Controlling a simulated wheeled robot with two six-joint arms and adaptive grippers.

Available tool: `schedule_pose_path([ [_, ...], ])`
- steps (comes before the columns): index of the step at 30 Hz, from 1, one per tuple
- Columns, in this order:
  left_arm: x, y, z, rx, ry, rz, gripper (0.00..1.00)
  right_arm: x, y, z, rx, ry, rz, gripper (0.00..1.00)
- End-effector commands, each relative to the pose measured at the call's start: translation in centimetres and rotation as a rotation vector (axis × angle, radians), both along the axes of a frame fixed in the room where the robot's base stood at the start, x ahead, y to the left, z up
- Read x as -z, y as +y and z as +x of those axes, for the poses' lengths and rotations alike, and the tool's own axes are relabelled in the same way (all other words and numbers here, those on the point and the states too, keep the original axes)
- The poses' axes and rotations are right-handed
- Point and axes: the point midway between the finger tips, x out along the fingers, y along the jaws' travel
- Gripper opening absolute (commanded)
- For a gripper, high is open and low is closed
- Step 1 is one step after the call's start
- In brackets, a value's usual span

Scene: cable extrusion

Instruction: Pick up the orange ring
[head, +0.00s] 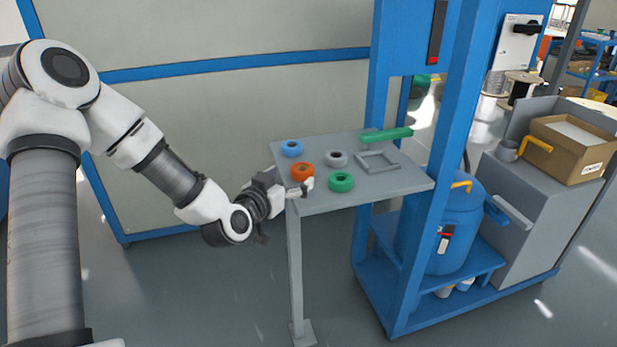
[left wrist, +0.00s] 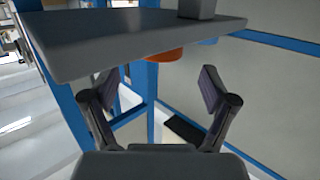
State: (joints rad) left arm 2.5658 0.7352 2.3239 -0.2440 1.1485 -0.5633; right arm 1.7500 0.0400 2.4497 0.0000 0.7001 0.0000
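The orange ring (head: 302,172) lies flat on a small grey table (head: 388,187), near its left edge. My left gripper (head: 285,210) is at that edge, just on the near side of the ring, and partly overlaps it in the head view. In the left wrist view, which looks upside down, the two fingers of the left gripper (left wrist: 158,80) are spread with nothing between them. The orange ring (left wrist: 165,55) shows beyond the fingertips, partly hidden by the table slab (left wrist: 120,45). My right gripper is in neither view.
A blue ring (head: 291,149), a grey ring (head: 336,159) and a green ring (head: 341,182) lie around the orange one. A grey square frame (head: 378,162) and a green bar (head: 387,135) are further right. A blue post (head: 445,170) stands at the table's right end.

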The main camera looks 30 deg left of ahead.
Motion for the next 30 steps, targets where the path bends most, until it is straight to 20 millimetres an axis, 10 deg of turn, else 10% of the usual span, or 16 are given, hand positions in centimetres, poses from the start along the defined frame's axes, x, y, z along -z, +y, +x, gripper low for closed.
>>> schedule_pose_path([
  [15,0.8,0.5,5.0,0.002,0.007,-0.004,0.85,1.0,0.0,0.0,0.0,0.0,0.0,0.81],
  [21,0.8,0.5,4.9,0.003,0.008,-0.004,0.22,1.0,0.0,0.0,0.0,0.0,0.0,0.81],
  [30,0.9,0.5,4.9,0.004,0.01,-0.003,0.21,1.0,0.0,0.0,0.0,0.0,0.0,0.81],
])
